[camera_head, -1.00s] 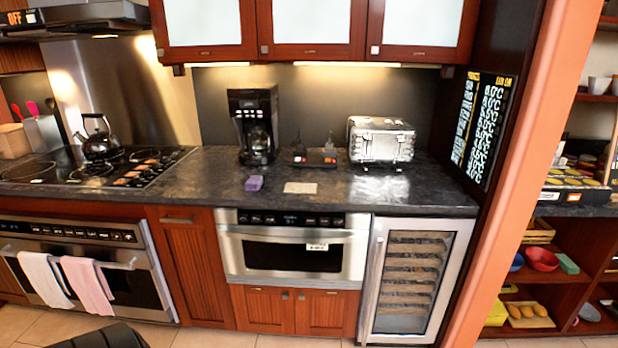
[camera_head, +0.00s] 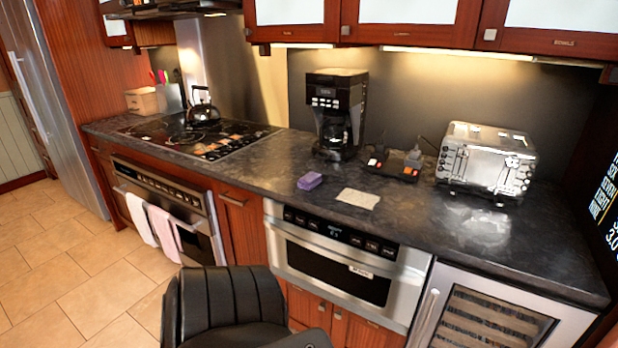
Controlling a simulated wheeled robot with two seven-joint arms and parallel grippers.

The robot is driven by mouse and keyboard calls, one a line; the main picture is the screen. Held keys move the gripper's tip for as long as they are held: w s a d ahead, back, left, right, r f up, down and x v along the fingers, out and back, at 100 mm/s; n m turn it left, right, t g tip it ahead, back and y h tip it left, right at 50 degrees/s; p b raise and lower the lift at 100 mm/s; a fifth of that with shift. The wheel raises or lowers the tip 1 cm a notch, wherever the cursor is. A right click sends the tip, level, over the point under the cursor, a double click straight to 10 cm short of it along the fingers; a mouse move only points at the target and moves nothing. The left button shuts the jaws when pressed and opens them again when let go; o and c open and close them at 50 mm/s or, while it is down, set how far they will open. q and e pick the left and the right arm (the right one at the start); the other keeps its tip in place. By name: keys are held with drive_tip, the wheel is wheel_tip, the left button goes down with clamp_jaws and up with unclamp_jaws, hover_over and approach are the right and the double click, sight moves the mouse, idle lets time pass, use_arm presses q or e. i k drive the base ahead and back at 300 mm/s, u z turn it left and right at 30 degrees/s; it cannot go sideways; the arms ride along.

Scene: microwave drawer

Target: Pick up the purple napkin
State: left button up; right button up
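A small purple folded napkin (camera_head: 310,181) lies on the dark stone counter (camera_head: 262,180), in front of the coffee maker and left of a beige flat cloth or paper. It is above the left part of the microwave drawer (camera_head: 330,258), which is closed. Nothing touches the napkin. Neither of my grippers shows in the head view. A black padded form, perhaps part of my own body, fills the bottom middle.
A coffee maker (camera_head: 336,112), a small dark device (camera_head: 394,166) and a chrome toaster (camera_head: 485,160) stand behind and to the right. The cooktop (camera_head: 195,138) with a kettle (camera_head: 201,105) is at left. The beige piece (camera_head: 357,198) lies beside the napkin. Tiled floor is open at lower left.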

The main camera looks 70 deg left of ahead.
sight(311, 180)
drive_tip(key=u, duration=0.6)
drive_tip(key=i, duration=0.7)
drive_tip(key=u, duration=0.8)
